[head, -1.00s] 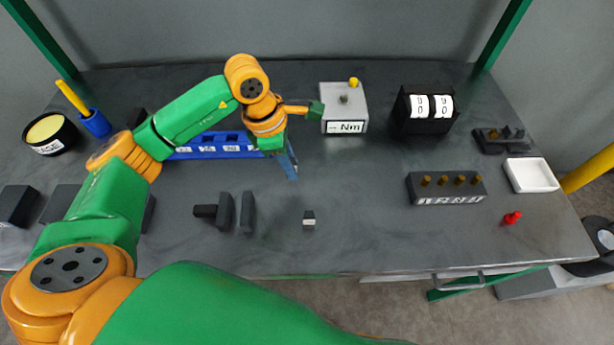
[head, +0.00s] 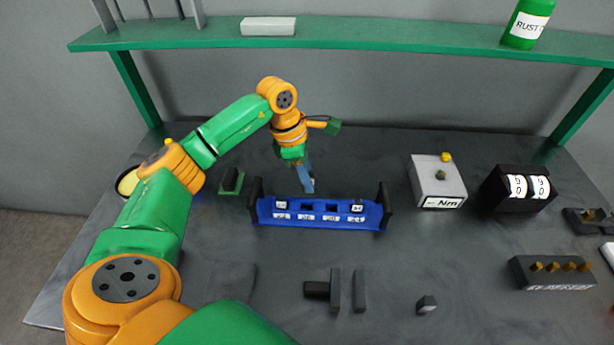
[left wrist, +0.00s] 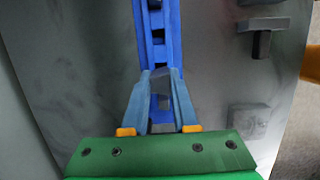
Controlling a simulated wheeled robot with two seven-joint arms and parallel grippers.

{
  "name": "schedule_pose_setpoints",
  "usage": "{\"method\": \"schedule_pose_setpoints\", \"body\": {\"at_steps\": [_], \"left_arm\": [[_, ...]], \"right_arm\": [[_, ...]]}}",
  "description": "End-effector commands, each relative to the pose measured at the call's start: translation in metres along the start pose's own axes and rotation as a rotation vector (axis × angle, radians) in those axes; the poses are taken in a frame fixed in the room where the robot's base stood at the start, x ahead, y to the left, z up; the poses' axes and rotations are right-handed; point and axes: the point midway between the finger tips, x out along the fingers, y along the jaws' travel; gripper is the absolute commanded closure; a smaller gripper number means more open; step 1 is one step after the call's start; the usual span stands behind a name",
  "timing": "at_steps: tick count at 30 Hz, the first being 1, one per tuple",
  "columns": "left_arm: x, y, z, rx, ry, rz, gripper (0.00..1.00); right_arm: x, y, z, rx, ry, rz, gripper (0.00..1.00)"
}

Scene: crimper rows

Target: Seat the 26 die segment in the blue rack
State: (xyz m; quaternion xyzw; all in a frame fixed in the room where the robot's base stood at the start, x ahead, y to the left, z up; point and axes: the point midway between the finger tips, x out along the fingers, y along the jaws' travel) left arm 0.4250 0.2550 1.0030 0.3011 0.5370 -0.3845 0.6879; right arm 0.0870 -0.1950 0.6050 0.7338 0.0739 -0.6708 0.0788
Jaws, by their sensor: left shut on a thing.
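The blue rack (head: 320,217) lies across the table with a dark post at each end and white labels along its front. Two small dark pieces with white tops sit in it, one near the left and one near the right; dark openings show between them. My left gripper (head: 308,185) points down just behind the rack in the head view, left of its middle. In the left wrist view, its blue fingers (left wrist: 161,92) are shut on a small grey block (left wrist: 162,82), apparently the segment, over the rack (left wrist: 144,30). Its number is not readable. My right gripper is not in view.
A grey Nm box (head: 437,185) and a black counter (head: 517,189) stand to the right. Dark grey blocks (head: 336,291) and a small block (head: 427,305) lie in front of the rack. A green shelf (head: 390,37) spans the back. A dark green block (head: 231,181) is left of the rack.

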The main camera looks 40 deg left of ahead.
Motion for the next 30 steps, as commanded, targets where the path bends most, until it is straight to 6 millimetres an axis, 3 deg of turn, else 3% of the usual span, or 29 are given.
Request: {"method": "schedule_pose_setpoints", "body": {"at_steps": [16, 30], "left_arm": [[0.055, 0.000, -0.014, 0.000, 0.000, 0.000, 1.00], [0.056, 0.000, -0.014, 0.000, 0.000, 0.000, 1.00]], "right_arm": [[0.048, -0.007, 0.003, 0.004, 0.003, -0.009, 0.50], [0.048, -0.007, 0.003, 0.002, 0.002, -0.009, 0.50]]}}
